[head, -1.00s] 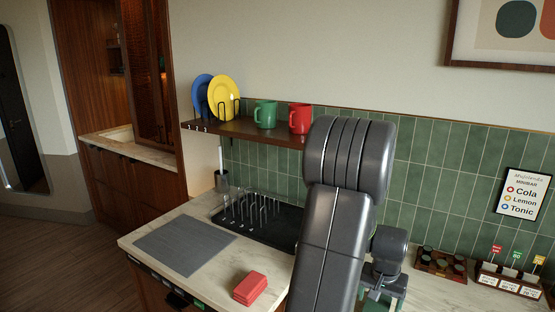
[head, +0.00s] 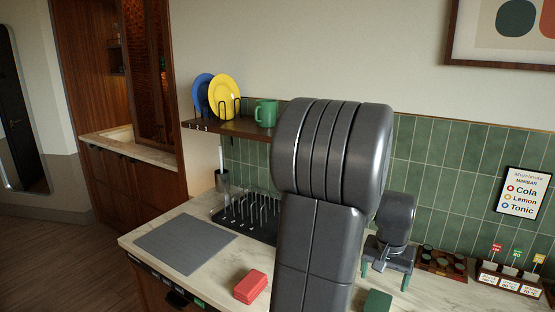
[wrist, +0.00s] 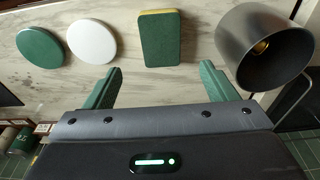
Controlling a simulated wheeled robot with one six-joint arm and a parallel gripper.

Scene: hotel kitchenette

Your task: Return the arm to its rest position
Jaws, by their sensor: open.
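My arm rises through the middle of the head view, bent, with the wrist hanging down on its right side. My gripper (head: 385,278) points down above the counter, its two green fingers apart with nothing between them. In the wrist view my gripper (wrist: 160,88) is also open and empty. A green sponge with a yellow layer (wrist: 166,40) lies on the counter ahead of the fingers, apart from them.
The wrist view shows a green disc (wrist: 39,47), a white disc (wrist: 92,41) and a grey metal vessel (wrist: 262,48) near the right finger. A wall shelf (head: 228,127) holds plates and a green mug (head: 266,113). A dish rack (head: 250,212) and red cloth (head: 251,286) are left of my arm.

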